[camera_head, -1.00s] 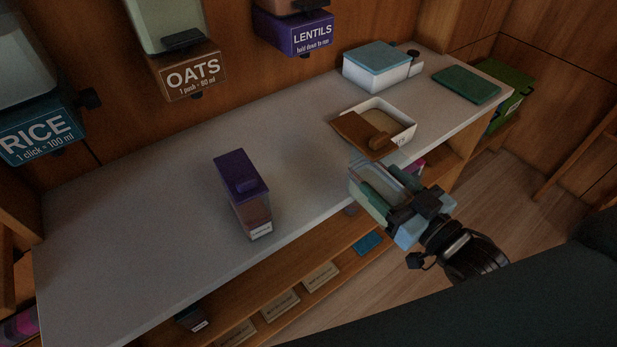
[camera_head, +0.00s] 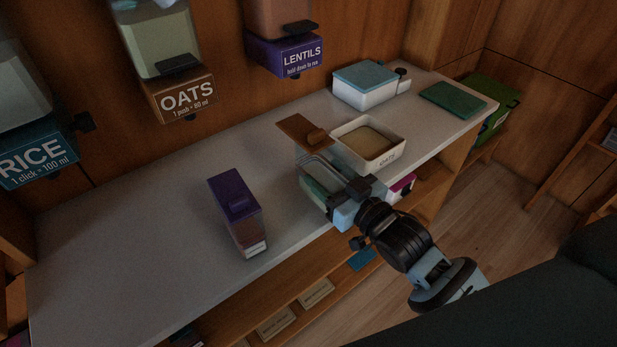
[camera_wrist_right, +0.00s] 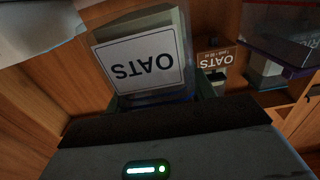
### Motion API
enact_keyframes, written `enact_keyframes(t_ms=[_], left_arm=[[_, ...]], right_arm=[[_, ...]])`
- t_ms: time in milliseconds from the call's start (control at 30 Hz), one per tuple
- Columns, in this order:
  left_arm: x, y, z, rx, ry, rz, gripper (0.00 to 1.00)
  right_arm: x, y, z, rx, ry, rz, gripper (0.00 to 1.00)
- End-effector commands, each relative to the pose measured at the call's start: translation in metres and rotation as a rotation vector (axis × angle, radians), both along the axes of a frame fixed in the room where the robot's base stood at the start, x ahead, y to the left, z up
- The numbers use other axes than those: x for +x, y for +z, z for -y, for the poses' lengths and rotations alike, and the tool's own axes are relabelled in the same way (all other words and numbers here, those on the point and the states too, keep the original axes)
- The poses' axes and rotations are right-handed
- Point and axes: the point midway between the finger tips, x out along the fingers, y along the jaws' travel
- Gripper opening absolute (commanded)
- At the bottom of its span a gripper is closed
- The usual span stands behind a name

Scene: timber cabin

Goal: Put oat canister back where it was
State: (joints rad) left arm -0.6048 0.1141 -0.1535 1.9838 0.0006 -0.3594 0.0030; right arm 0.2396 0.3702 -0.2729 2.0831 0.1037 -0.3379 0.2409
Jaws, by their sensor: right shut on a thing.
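The oat canister is a clear box with a brown lid (camera_head: 301,131). My right gripper (camera_head: 335,193) is shut around its body near the counter's front edge. In the right wrist view the canister's white OATS label (camera_wrist_right: 140,66) faces the camera upside down. I cannot tell whether its base touches the counter. The fingers partly hide its lower body. My left gripper is not in view.
An open white OATS box (camera_head: 388,158) with tan contents stands just right of the canister. A purple-lidded canister (camera_head: 238,205) stands left on the counter (camera_head: 130,230). A blue-lidded box (camera_head: 365,92) and green board (camera_head: 453,99) are far right. OATS (camera_head: 185,100) and LENTILS (camera_head: 288,58) dispensers hang behind.

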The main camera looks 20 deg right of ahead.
Motion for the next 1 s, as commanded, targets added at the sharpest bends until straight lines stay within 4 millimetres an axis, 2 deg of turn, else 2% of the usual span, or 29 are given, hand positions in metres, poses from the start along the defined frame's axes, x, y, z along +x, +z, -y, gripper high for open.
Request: enact_keyframes(t_ms=[100, 300, 733, 1000], left_arm=[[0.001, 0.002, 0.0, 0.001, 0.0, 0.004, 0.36], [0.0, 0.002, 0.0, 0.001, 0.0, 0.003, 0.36], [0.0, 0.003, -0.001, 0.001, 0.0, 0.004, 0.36], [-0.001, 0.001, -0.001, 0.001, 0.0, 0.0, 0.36]], right_arm=[[0.02, 0.001, -0.013, 0.002, 0.0, 0.007, 0.2], [0.035, -0.003, -0.023, 0.002, -0.001, 0.003, 0.2], [0.045, -0.004, -0.03, 0.001, 0.0, 0.003, 0.2], [0.044, -0.024, -0.029, 0.001, 0.0, 0.001, 0.2]])
